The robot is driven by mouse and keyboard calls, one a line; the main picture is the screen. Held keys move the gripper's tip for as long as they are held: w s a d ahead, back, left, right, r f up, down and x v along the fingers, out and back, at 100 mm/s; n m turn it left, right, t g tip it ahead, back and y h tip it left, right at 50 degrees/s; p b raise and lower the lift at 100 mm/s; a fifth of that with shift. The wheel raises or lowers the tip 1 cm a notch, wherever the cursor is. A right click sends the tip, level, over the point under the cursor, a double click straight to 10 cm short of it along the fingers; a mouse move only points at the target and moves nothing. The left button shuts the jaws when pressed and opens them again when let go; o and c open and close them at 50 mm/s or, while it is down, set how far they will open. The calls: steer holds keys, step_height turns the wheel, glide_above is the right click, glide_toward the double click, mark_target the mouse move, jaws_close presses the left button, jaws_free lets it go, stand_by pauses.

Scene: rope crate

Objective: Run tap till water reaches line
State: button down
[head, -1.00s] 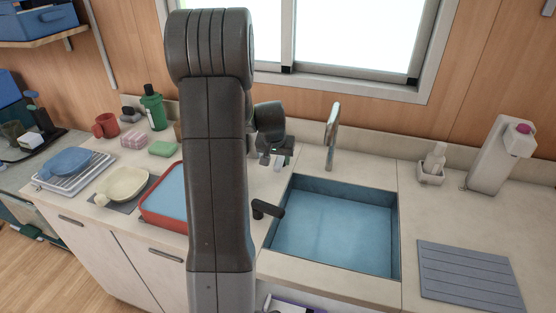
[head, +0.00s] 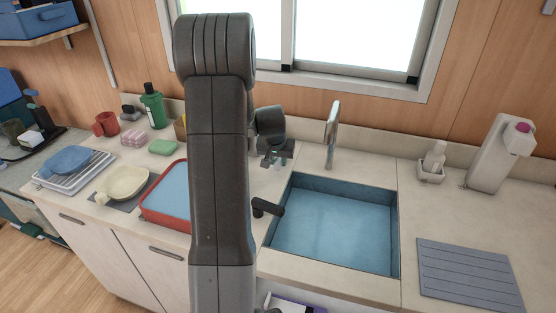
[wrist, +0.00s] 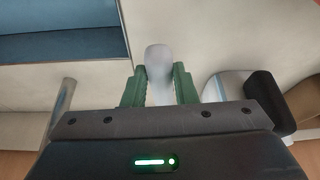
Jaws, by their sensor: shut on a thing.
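The silver tap spout (head: 332,135) stands upright behind the blue sink (head: 398,240), and also shows at the left of the wrist view (wrist: 65,95). My gripper (head: 276,160) is left of the spout, at the back left of the sink. In the wrist view its green fingers (wrist: 159,88) are shut on a pale grey, rounded lever (wrist: 158,58), which looks like the tap's handle. I see no stream under the spout. I cannot make out a water surface or a fill line in the sink.
A black handle-like part (head: 267,207) sticks out at the sink's left edge. A red-rimmed tray (head: 165,222) is left of my arm.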

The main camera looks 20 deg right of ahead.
steer(key=shift+w+a+f+m+b, duration=0.2)
steer(key=shift+m+b, duration=0.1)
steer(key=shift+b, duration=0.5)
steer(key=shift+a+r+m+b, duration=0.1)
steer(key=shift+r+m+b, duration=0.1)
steer(key=shift+m+b, duration=0.2)
steer(key=c, duration=1.2)
jaws_free()
steer(key=shift+o, duration=0.2)
steer(key=shift+r, duration=0.1)
steer(key=v, duration=1.3)
steer(key=shift+a+r+b, duration=0.3)
steer(key=shift+a+b, duration=0.05)
steer(key=shift+b, duration=0.1)
steer(key=shift+w+f, duration=0.1)
